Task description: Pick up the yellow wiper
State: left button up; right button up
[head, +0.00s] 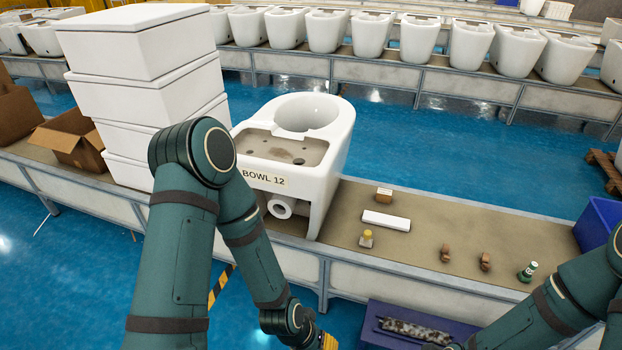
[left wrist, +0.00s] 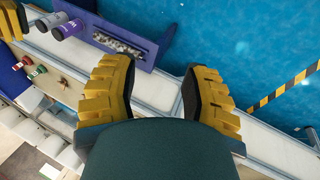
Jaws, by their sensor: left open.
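A small object with a yellow top and pale base (head: 366,238) stands on the conveyor, right of the toilet bowl; it is the likeliest yellow wiper, but too small to be sure. My left gripper shows only as a bit of yellow finger (head: 328,341) at the bottom edge of the head view, low in front of the conveyor and apart from that object. In the left wrist view the left gripper (left wrist: 158,90) is open, with nothing between its yellow fingers. I cannot make out the wiper there.
A white bowl marked BOWL 12 (head: 335,140) and stacked white boxes (head: 140,100) stand on the conveyor. A white block (head: 386,221), small brown pieces (head: 445,252) and a green bottle (head: 528,271) lie to the right. A blue bin (head: 597,222) and low purple tray (head: 375,338) are nearby.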

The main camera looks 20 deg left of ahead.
aim_at(365, 240)
jog(key=i+j+z, duration=0.25)
jog(key=i+z, duration=0.2)
jog(key=i+j+z, duration=0.4)
